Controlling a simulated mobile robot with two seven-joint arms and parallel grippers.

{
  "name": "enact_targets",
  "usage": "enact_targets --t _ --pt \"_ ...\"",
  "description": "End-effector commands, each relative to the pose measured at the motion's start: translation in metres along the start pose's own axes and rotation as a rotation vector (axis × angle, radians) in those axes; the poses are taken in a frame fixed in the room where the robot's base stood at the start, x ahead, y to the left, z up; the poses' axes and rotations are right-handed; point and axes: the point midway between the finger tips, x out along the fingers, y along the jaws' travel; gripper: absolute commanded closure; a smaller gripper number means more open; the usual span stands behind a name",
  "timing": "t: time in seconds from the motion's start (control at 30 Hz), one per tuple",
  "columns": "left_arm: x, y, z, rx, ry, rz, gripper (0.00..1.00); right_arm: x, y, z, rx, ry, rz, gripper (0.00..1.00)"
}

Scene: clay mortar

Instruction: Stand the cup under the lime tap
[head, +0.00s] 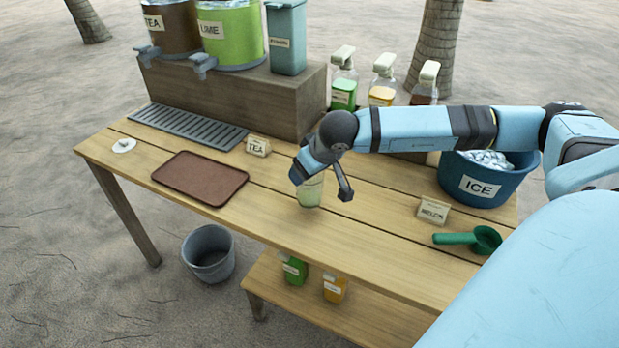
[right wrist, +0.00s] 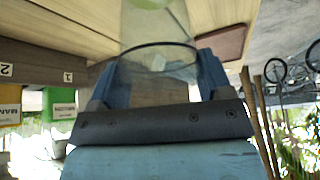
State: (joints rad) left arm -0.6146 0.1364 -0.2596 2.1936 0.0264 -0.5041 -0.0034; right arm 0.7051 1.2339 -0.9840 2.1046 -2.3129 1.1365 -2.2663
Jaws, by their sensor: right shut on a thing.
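The clear cup (head: 310,194) has something pale green in it and is over the middle of the table. My right gripper (head: 322,187) is shut on it; in the right wrist view the two fingers (right wrist: 158,78) are on either side of the cup (right wrist: 155,40). I cannot tell whether its base touches the wood. The lime tap (head: 203,64) sticks out from the green LIME dispenser (head: 232,38) at the back left, above the slotted grey drip tray (head: 188,127). The cup is right of and nearer than the tap. My left gripper is not in view.
A brown tray (head: 200,179) and a TEA sign (head: 257,146) lie left of the cup. The TEA dispenser (head: 170,28) stands left of LIME. Pump bottles (head: 382,80), an ICE tub (head: 490,180), a MELON sign (head: 433,211) and a green scoop (head: 470,239) are to the right.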

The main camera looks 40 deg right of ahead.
Motion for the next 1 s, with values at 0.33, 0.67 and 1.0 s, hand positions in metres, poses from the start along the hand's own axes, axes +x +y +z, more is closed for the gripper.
enact_targets --t 0.33,0.67,1.0 --pt "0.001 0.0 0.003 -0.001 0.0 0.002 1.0 0.023 0.0 0.013 0.0 0.001 0.0 0.64" --pt "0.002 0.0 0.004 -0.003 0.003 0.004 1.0 0.025 0.0 0.014 0.0 0.0 0.0 0.02" --pt "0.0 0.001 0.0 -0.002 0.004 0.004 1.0 0.021 0.0 0.012 0.0 0.0 0.0 0.02"
